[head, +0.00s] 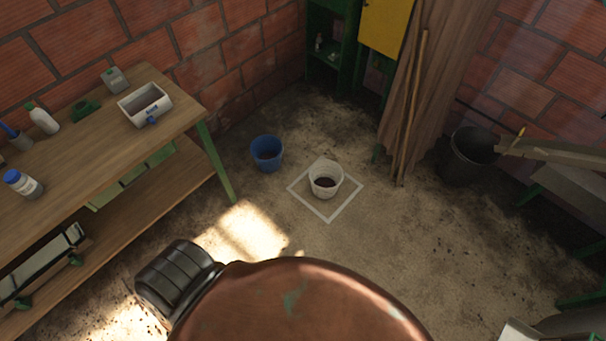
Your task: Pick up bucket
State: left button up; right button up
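A white bucket (326,179) stands upright on the floor inside a pale square outline (329,217), with some dark contents at its bottom. A blue bucket (267,153) stands upright on the floor just left of it and a little farther back, also with something dark inside. A black bin (467,156) stands on the floor at the right. Neither of my grippers shows in the head view, so their state is hidden.
A wooden workbench (88,133) with green legs runs along the left brick wall, bearing a white box (145,104) and bottles. A large copper-coloured rounded body (300,305) fills the bottom centre. Wooden boards (408,105) lean at the back. Floor around the buckets is mostly clear.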

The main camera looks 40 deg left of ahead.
aim_at(324, 175)
jog(key=u, duration=1.05)
jog(key=i, duration=0.9)
jog(key=u, duration=0.95)
